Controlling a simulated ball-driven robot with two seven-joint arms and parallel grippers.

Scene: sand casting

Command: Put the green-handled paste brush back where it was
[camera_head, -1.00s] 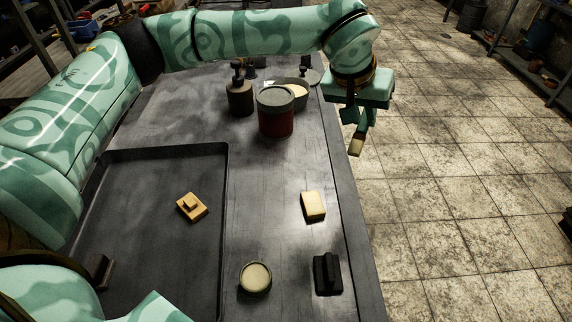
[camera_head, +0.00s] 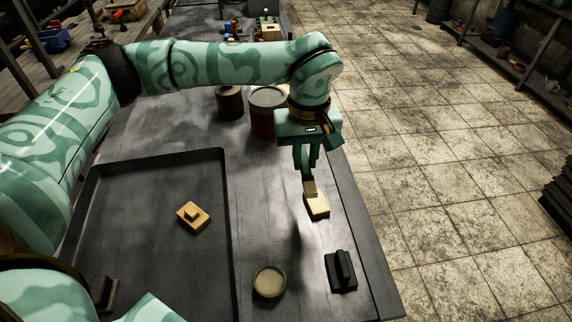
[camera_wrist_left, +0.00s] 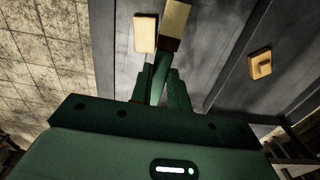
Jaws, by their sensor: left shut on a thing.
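My left gripper (camera_head: 307,166) is shut on the paste brush (camera_head: 309,187) and holds it pointing down over the right part of the table. In the left wrist view the brush's green handle (camera_wrist_left: 160,75) runs out from between the fingers of the gripper (camera_wrist_left: 158,90). The block also shows beside the brush in the left wrist view (camera_wrist_left: 145,33). My right gripper is not in view.
A dark tray (camera_head: 226,240) at left holds a small wooden block with a knob (camera_head: 193,217). A round pale-topped tin (camera_head: 269,282) and a black block with a grip (camera_head: 341,271) stand nearer. A red can (camera_head: 263,122) and brown pot (camera_head: 229,103) stand behind.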

